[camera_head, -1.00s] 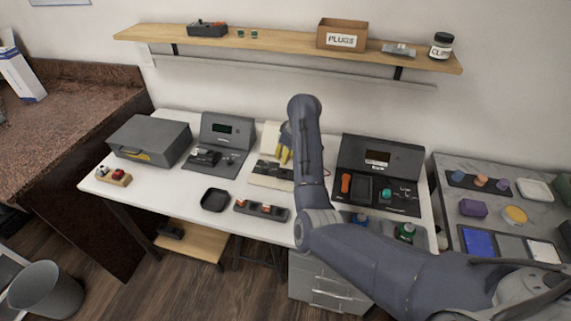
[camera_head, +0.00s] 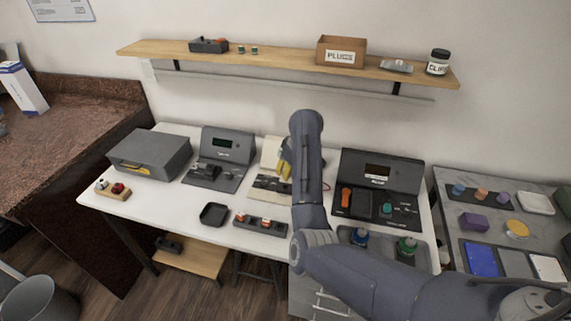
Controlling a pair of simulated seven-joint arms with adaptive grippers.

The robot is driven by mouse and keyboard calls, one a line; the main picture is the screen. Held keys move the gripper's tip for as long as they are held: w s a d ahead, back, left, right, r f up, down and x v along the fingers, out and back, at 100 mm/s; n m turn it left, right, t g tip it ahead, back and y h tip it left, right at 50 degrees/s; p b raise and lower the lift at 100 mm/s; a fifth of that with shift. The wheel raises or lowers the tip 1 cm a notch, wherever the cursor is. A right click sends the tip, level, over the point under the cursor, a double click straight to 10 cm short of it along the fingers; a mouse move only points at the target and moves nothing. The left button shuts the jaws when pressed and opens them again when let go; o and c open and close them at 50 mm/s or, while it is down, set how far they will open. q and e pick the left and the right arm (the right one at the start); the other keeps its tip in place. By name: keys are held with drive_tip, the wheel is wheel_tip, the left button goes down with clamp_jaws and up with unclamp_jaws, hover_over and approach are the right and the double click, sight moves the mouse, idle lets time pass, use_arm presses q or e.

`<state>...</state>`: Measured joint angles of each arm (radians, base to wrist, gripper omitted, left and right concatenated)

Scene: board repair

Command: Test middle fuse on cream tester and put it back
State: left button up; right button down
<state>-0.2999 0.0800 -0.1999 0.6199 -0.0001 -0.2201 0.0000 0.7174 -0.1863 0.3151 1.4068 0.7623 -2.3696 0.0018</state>
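The cream tester (camera_head: 270,153) stands at the back middle of the white table, with a dark strip across its base. My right arm comes in from the right and hides its right part. My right gripper (camera_head: 284,170), with yellow fingers, is in front of the tester's upright panel and above its base. The forearm partly covers it, so its opening and anything between the fingers cannot be made out. A dark fuse rack (camera_head: 258,229) lies at the table's front edge with orange-and-white fuses (camera_head: 240,216) in it; its middle place is unclear. My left gripper is not in view.
A dark grey tester (camera_head: 222,145) stands left and a larger black one (camera_head: 378,170) right. A grey case (camera_head: 150,155) is at the far left. An empty black tray (camera_head: 213,214) lies left of the rack. A shelf (camera_head: 285,60) runs above.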

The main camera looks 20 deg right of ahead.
drive_tip(key=shift+n, duration=0.7)
drive_tip(key=s+a+f, duration=0.1)
drive_tip(key=a, duration=0.1)
drive_tip(key=s+a, duration=0.2)
drive_tip(key=s+a+f, duration=0.1)
drive_tip(key=s, duration=0.1)
drive_tip(key=shift+s+a+f, duration=0.1)
drive_tip(key=shift+a+f, duration=0.2)
drive_tip(key=shift+a, duration=0.1)
wheel_tip(320, 180, up, 2)
hover_over(252, 221)
drive_tip(key=shift+s+m, duration=0.55)
drive_tip(key=shift+m, duration=0.25)
drive_tip(key=shift+d+f, duration=0.15)
drive_tip(key=shift+f, duration=1)
drive_tip(key=shift+d+f, duration=0.1)
drive_tip(key=shift+f, duration=1.05)
drive_tip(key=shift+f, duration=1.1)
drive_tip(key=c, duration=0.9)
unclamp_jaws()
drive_tip(key=shift+r, duration=0.95)
